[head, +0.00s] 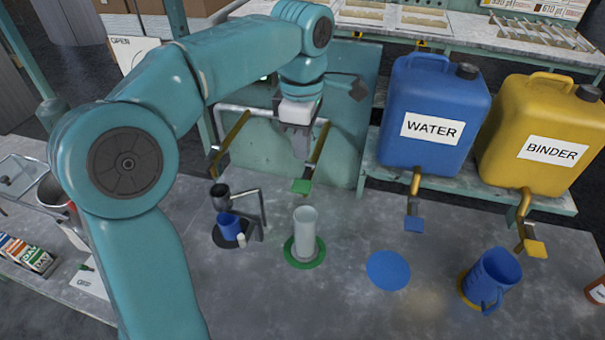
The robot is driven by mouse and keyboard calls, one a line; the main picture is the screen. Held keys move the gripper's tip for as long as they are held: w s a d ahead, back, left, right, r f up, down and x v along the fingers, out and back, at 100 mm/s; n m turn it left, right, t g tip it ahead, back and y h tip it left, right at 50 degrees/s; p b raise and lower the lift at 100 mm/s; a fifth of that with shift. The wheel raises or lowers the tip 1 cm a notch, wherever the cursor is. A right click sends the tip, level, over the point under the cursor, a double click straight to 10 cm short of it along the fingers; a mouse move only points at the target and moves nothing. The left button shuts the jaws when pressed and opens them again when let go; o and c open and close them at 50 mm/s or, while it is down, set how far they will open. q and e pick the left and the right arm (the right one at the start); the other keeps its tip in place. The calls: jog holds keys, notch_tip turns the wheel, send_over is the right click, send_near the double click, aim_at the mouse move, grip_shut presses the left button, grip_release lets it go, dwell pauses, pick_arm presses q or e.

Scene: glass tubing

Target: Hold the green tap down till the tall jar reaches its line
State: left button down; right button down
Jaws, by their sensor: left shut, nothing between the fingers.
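The green tap (301,186) is a small green paddle at the end of a brass spout that slopes down from a white pipe. The tall jar (305,232) is a pale translucent cylinder standing upright on a green ring mat below the green tap. I cannot make out its line or a liquid level. My left gripper (300,150) points down, shut and empty, just above and behind the green paddle. It looks apart from the paddle, though the exact gap is hard to tell. My right gripper is not in view.
A blue WATER jug (431,115) and a yellow BINDER jug (535,135) stand on a shelf at right, with blue and yellow taps. A blue pitcher (490,278) stands below. A small stand with a blue cup (229,226) is left of the jar. The blue mat (388,270) is bare.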

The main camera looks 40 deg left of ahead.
aim_at(303, 185)
pick_arm(q)
notch_tip(303, 185, down, 6)
jog(key=shift+f, duration=0.15)
jog(key=shift+a+f, duration=0.1)
jog(key=shift+f, duration=0.65)
